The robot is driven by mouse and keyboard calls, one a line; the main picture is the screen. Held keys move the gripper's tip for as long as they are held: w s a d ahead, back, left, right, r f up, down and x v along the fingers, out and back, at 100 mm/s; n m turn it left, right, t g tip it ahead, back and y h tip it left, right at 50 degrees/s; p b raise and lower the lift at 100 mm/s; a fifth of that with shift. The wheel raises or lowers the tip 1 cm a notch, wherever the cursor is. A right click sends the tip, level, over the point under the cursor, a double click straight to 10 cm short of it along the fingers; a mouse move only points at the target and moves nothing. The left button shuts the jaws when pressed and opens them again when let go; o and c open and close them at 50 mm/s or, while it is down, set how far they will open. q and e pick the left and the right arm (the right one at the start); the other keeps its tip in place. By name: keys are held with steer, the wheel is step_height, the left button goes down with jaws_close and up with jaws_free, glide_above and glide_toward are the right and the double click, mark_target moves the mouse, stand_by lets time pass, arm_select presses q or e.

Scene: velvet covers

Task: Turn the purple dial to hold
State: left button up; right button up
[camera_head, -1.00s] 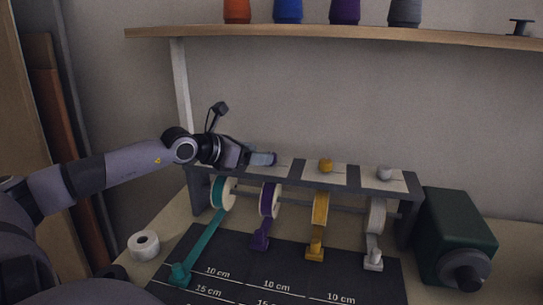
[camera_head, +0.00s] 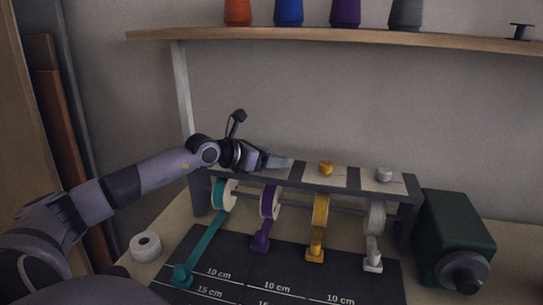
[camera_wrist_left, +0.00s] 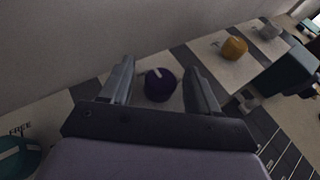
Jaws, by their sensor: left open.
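The purple dial (camera_wrist_left: 160,85) is a round knob with a pale pointer line, seen in the left wrist view on a light panel of the rack. My left gripper (camera_wrist_left: 160,67) is open, with one finger on each side of the dial. I cannot tell whether the fingers touch it. In the head view my left gripper (camera_head: 279,162) is over the rack top and hides the purple dial. No label beside the purple dial is readable. My right gripper is not in view.
A teal dial (camera_wrist_left: 17,160) marked FREE, a yellow dial (camera_head: 326,167) and a white dial (camera_head: 384,174) share the rack. Ribbon spools hang below, above a dark measuring mat (camera_head: 300,282). A green machine (camera_head: 453,235) stands right. A shelf (camera_head: 330,36) runs above.

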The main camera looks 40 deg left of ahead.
arm_select(q)
steer(key=shift+w+d+f, duration=0.1)
steer(key=shift+w, duration=0.2)
steer(key=c, duration=1)
steer(key=shift+o, duration=0.2)
